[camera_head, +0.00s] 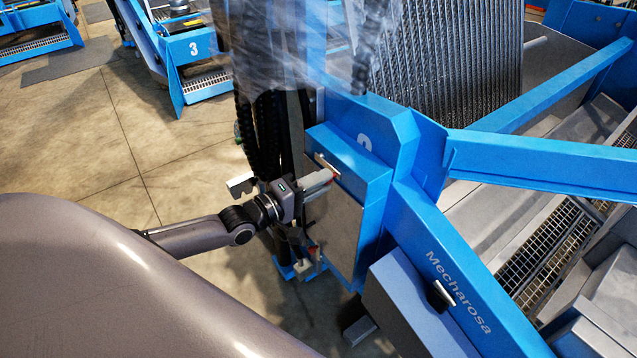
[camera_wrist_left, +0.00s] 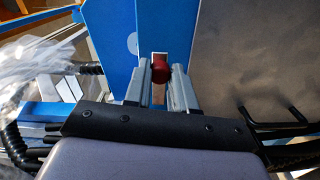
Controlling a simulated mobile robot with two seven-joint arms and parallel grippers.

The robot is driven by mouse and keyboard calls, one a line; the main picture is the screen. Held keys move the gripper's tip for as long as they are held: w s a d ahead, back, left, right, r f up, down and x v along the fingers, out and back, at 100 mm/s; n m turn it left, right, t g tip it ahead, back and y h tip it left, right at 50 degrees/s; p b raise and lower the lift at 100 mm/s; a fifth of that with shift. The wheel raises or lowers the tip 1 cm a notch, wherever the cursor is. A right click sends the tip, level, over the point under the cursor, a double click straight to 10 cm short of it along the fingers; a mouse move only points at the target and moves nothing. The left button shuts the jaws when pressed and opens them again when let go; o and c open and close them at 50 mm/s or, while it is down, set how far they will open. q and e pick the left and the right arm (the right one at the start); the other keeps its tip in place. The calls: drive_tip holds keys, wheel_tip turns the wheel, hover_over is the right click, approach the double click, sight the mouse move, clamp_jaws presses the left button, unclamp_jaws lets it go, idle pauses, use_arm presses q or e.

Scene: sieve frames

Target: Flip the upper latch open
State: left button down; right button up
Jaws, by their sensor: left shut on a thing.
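The upper latch (camera_head: 327,166) is a pale strip with a red knob near the top of the grey-faced blue cabinet (camera_head: 340,220) in the head view. In the left wrist view the red knob (camera_wrist_left: 160,70) sits between the tips of my left gripper (camera_wrist_left: 160,84). My left gripper (camera_head: 325,181) reaches the latch from the left, its fingers shut on the knob. The fingers hide part of the latch, so its exact angle is hard to tell. My right gripper is in neither view.
A blue beam marked Mecharosa (camera_head: 440,265) runs right of the cabinet. Open tiled floor (camera_head: 110,150) lies to the left.

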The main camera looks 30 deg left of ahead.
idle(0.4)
use_arm(q)
drive_tip(key=c, duration=0.9)
unclamp_jaws()
drive_tip(key=shift+v, duration=3.6)
